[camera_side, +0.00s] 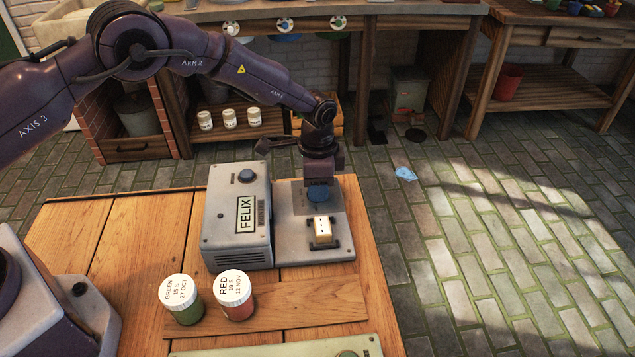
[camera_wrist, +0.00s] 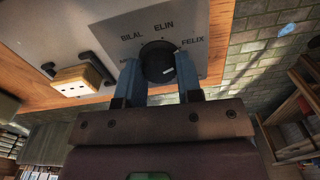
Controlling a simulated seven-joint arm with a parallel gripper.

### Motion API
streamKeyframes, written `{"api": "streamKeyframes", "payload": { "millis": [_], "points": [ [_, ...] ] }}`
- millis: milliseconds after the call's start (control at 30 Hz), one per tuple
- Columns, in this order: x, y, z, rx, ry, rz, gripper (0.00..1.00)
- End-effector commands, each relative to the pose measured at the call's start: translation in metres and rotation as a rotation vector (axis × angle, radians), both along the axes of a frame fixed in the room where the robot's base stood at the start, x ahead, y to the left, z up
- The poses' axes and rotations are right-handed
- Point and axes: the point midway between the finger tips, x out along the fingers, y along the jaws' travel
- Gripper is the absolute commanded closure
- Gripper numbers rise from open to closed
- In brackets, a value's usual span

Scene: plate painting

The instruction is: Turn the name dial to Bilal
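The name dial (camera_wrist: 158,62) is a round black knob on a grey plate in the wrist view. The names Bilal, Elin and Felix are printed around it, with another name partly hidden at the left. A pale mark shows on the knob's lower right. My gripper (camera_wrist: 157,66) has one blue finger on each side of the knob; whether they press on it I cannot tell. In the side view my gripper (camera_side: 319,193) points down at the plate and hides the dial. The name window (camera_side: 246,214) on the grey machine (camera_side: 223,222) reads FELIX.
A cream block (camera_side: 323,230) with black dots sits in a black holder in front of the dial. A green jar (camera_side: 181,298) and a red jar (camera_side: 234,295) stand on the wooden table (camera_side: 150,225).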

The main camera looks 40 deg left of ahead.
Motion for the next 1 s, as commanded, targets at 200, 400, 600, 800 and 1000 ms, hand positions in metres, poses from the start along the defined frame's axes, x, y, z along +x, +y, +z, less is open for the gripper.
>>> {"api": "streamKeyframes", "payload": {
  "millis": [200,400,600,800,1000],
  "points": [
    [0.0,0.0001,0.0003,0.0,0.0,0.002,0.9],
    [-0.0001,0.0001,0.0004,0.0,0.0,0.036,0.9],
    [-0.0001,-0.0001,0.0006,0.001,0.001,0.139,0.9],
    [0.0,0.0001,0.0007,0.001,0.001,0.308,0.9],
    [0.0,0.0003,0.0008,0.001,0.001,0.499,0.9]
  ]
}}
